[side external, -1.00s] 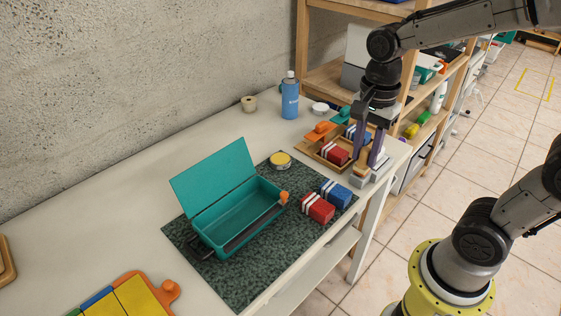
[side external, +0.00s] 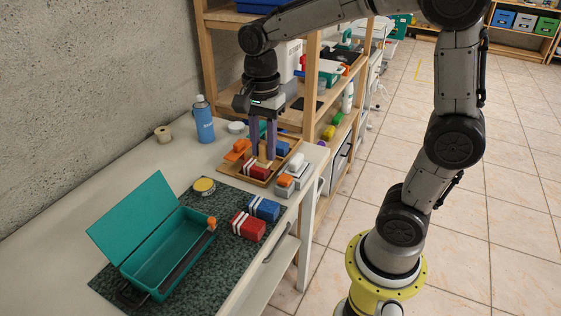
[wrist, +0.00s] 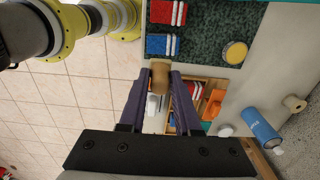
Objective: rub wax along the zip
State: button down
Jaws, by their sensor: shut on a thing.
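A teal box (side external: 163,255) stands open on the dark speckled mat, its lid (side external: 135,218) tilted back. A dark strip, seemingly the zip (side external: 186,258), runs along its front side, with an orange knob (side external: 211,222) at the right end. My gripper (side external: 263,158) is over the wooden tray, to the right of and beyond the box. It is shut on a tan block (wrist: 160,80), which shows between the fingertips in the wrist view. I cannot tell if this block is the wax. A round yellow-topped tin (side external: 204,186) stands on the mat.
The wooden tray (side external: 230,170) holds red, blue and orange pieces. Red (side external: 248,226) and blue (side external: 264,208) banded blocks stand on the mat (side external: 215,262). Grey-white blocks (side external: 297,172) stand right of the tray. A blue bottle (side external: 203,120) and a tape roll (side external: 163,134) stand near the wall.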

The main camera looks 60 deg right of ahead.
jog(key=w, duration=1.2)
jog(key=shift+w+f, duration=1.2)
jog(key=shift+f, duration=0.9)
jog(key=shift+w+f, duration=1.25)
jog(key=shift+f, duration=0.9)
jog(key=shift+w+f, duration=1.2)
jog(key=shift+f, duration=0.9)
jog(key=shift+f, duration=0.65)
notch_tip(320, 180, up, 7)
jog(key=shift+a+r, duration=0.1)
jog(key=shift+r, duration=0.05)
